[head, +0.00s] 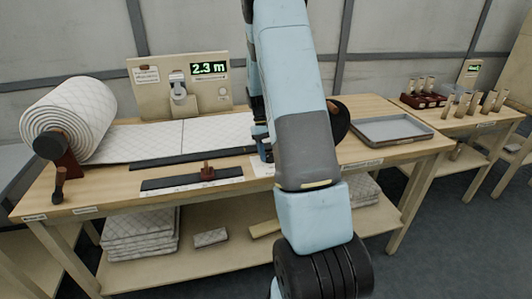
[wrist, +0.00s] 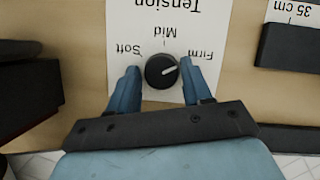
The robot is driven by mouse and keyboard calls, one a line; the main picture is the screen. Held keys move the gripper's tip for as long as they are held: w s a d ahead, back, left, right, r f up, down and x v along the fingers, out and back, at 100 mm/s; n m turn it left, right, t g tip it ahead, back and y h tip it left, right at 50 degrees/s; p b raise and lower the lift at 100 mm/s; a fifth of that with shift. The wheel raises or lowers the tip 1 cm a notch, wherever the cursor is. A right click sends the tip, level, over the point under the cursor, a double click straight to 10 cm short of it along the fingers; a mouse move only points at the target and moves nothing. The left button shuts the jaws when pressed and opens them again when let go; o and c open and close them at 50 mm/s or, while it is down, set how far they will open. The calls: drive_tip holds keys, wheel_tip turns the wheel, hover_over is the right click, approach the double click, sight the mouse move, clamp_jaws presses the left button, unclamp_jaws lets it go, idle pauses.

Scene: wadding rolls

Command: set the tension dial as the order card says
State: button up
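The tension dial (wrist: 161,72), a black round knob with a white pointer line, sits on a white label (wrist: 165,20) reading Tension, Soft, Mid and Firm, upside down in the wrist view. The pointer is turned toward Firm. My gripper (wrist: 161,82) has its two blue fingers apart, one on each side of the knob, with a narrow gap showing beside it. In the head view my arm hides the dial and most of the gripper (head: 264,146). A small card (head: 146,75) on the back panel has print too small to read; I cannot tell if it is the order card.
A quilted wadding roll (head: 70,118) feeds a sheet across the bench at left. A display (head: 208,68) reads 2.3 m. A dark rail with a red-brown slider (head: 207,172) lies in front. A grey tray (head: 390,130) sits at right.

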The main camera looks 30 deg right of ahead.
drive_tip(key=shift+o, duration=1.3)
drive_tip(key=shift+r, duration=0.1)
drive_tip(key=v, duration=1.3)
drive_tip(key=shift+w+r, duration=0.15)
drive_tip(key=shift+r, duration=0.1)
drive_tip(key=shift+r, duration=0.1)
